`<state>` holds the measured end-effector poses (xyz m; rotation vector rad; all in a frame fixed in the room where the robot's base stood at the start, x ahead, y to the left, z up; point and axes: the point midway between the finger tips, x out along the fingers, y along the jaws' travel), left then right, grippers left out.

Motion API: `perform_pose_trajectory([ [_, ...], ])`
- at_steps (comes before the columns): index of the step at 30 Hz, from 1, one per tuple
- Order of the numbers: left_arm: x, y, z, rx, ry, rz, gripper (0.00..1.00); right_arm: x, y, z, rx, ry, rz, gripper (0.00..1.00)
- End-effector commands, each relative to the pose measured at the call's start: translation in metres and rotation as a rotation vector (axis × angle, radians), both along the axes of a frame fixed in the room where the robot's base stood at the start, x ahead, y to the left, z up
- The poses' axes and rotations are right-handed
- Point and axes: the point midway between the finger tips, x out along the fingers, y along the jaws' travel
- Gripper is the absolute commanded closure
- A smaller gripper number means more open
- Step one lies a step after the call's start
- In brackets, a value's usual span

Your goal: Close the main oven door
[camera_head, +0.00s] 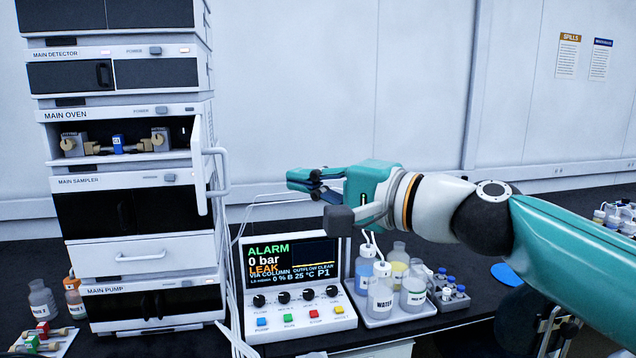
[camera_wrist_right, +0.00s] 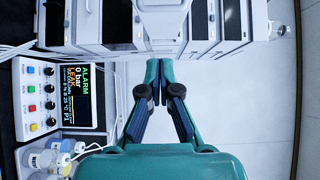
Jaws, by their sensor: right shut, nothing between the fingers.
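The main oven (camera_head: 85,115) is a white module in the instrument stack at the left of the head view. Its door (camera_head: 198,165) stands open, swung outward at the right side, seen nearly edge-on. A white bar handle (camera_head: 226,170) sticks out to its right. Inside the open oven are two grey blocks with brass fittings and a blue part (camera_head: 118,143) between them. My right gripper (camera_head: 298,181) is shut and empty, right of the handle with a gap in the picture. In the wrist view the fingers (camera_wrist_right: 159,72) point toward the stack. My left gripper is out of view.
A control console (camera_head: 295,280) with an alarm screen stands below my right gripper. A tray of bottles (camera_head: 385,318) and a vial rack (camera_head: 452,297) sit to its right. Thin tubes run between console and gripper. Small bottles (camera_head: 42,300) stand left of the stack.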

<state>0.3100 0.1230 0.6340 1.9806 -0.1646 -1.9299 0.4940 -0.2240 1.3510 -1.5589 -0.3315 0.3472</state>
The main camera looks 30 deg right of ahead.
Motion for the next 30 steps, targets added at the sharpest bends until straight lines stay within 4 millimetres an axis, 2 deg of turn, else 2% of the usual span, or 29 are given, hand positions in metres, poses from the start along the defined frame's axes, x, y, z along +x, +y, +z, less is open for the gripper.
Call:
perform_pose_trajectory([
  [3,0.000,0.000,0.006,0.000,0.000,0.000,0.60,0.025,0.013,0.000,-0.001,0.004,0.004,1.00],
  [8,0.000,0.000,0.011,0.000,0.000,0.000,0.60,0.051,0.027,0.000,-0.002,0.001,0.003,1.00],
  [12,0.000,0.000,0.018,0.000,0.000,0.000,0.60,0.056,0.046,0.000,-0.001,0.001,0.003,1.00],
  [16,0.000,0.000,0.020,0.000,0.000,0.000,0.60,0.060,0.056,-0.001,-0.002,0.001,0.001,1.00],
  [30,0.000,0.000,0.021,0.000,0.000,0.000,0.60,0.062,0.061,-0.002,-0.001,0.002,-0.003,1.00],
])
